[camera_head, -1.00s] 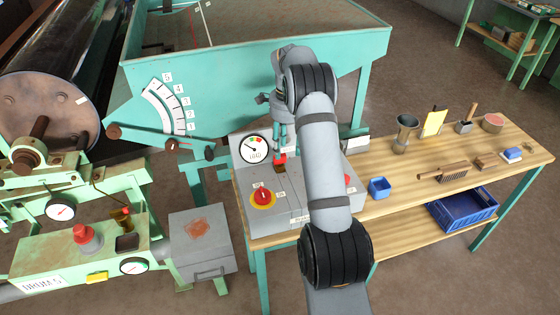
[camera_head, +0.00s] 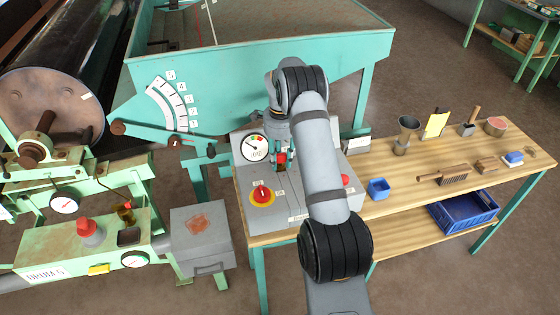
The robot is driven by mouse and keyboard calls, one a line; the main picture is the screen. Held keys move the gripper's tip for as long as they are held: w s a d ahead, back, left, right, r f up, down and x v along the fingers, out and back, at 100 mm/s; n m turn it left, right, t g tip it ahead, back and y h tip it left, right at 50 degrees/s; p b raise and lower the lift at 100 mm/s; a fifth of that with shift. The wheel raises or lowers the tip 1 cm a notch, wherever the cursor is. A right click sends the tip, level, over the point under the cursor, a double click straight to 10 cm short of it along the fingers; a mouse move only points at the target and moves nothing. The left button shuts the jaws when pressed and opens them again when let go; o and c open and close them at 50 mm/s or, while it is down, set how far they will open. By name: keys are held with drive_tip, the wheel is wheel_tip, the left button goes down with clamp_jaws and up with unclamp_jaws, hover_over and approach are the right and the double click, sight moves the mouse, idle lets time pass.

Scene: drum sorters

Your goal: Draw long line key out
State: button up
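A small red piece (camera_head: 281,158), which looks like the line key, stands on the grey control box (camera_head: 282,207), right of the LOAD dial. My gripper (camera_head: 281,163) points down at it, with teal fingers on either side of the red piece. I cannot tell whether the fingers touch it or have closed on it. The key's lower part and its slot are mostly hidden by the fingers and too small to make out.
A red rotary switch on a yellow disc (camera_head: 262,195) sits on the box's front left. The LOAD dial (camera_head: 255,148) stands behind it. A blue cup (camera_head: 379,189) stands on the wooden bench (camera_head: 405,205) at the right.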

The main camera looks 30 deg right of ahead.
drive_tip(key=c, duration=0.6)
clamp_jaws()
drive_tip(key=shift+r, duration=0.1)
drive_tip(key=shift+r, duration=0.35)
wheel_tip(320, 180, up, 9)
drive_tip(key=shift+r+b, duration=0.1)
drive_tip(key=shift+b, duration=0.45)
